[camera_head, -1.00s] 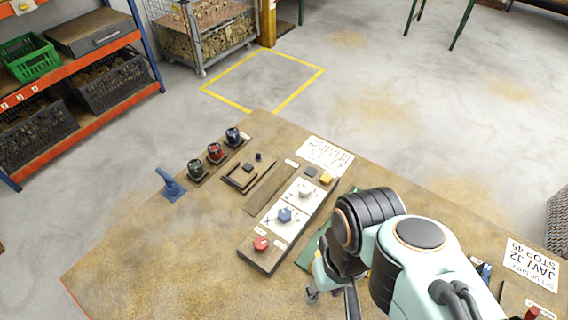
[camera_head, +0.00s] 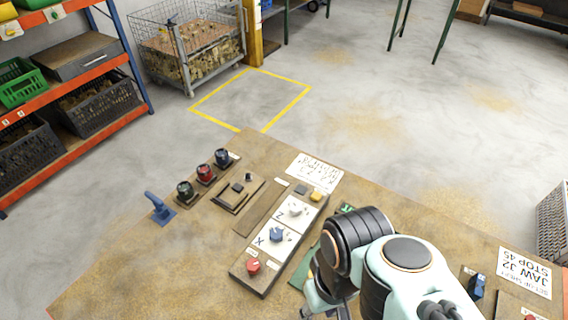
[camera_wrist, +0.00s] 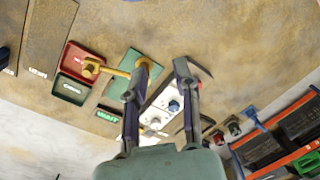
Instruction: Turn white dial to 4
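The white dial (camera_head: 295,209) sits on a white plate marked Z on the dark control panel (camera_head: 262,284). Its pointer setting is too small to read. A blue dial (camera_head: 277,234) on the plate marked X and a red knob (camera_head: 253,266) are nearer on the same panel. My gripper (camera_wrist: 161,66) is open and empty, above the bench to the right of the panel in the head view. In the wrist view, the blue dial (camera_wrist: 174,106) shows between the fingers, and the white dial (camera_wrist: 155,123) is beside it, partly crowded by the left finger.
A yellow button (camera_head: 316,195) is at the panel's far end. In the wrist view, a brass piece (camera_wrist: 112,71) lies by red and green trays (camera_wrist: 72,90). Bare bench lies front left.

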